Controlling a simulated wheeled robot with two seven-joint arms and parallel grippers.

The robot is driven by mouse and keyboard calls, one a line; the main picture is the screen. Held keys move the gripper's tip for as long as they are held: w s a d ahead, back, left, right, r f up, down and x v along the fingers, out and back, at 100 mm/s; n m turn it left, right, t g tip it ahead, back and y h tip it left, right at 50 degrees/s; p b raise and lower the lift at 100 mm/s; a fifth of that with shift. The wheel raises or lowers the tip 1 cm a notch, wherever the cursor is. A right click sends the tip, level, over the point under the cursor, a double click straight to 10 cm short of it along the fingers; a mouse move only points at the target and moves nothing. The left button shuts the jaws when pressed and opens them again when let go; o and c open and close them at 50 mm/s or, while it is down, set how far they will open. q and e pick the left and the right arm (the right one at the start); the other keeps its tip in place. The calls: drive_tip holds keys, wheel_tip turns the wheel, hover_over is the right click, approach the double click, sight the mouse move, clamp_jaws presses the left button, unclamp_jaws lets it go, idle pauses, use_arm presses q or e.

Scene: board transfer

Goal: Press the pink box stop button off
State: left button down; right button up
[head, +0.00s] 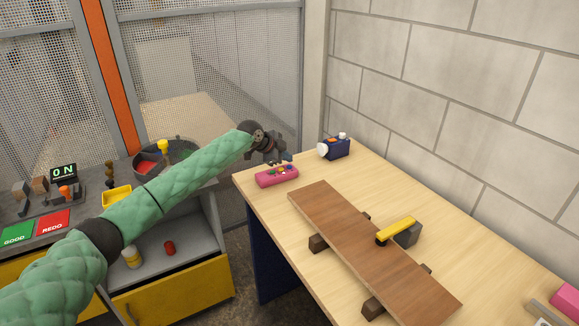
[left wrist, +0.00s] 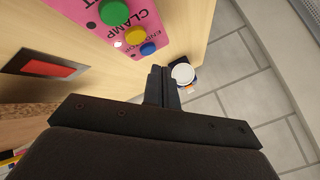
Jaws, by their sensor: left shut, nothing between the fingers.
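The pink box (head: 277,176) lies on the wooden table near its far left corner, with several coloured buttons on top. In the left wrist view the pink panel (left wrist: 94,35) carries a green button (left wrist: 114,12), a yellow button (left wrist: 136,35) and a blue button (left wrist: 148,49). It reads "CLAMP" plus smaller lettering too blurred to read fully. My left gripper (head: 286,158) is shut and empty, just beyond the box's blue-button end. In the wrist view its fingers (left wrist: 158,74) are beside the blue button, apparently not touching it. My right gripper is not in view.
A blue device (head: 336,148) with a white knob stands beyond the gripper. A red rectangle in a dark frame (left wrist: 50,67) shows in the wrist view. The block wall is behind.

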use_arm(q)
wheel_tip(320, 180, up, 6)
drive_tip(key=p, duration=0.2)
drive_tip(key=shift+p, duration=0.35)
idle(0.3)
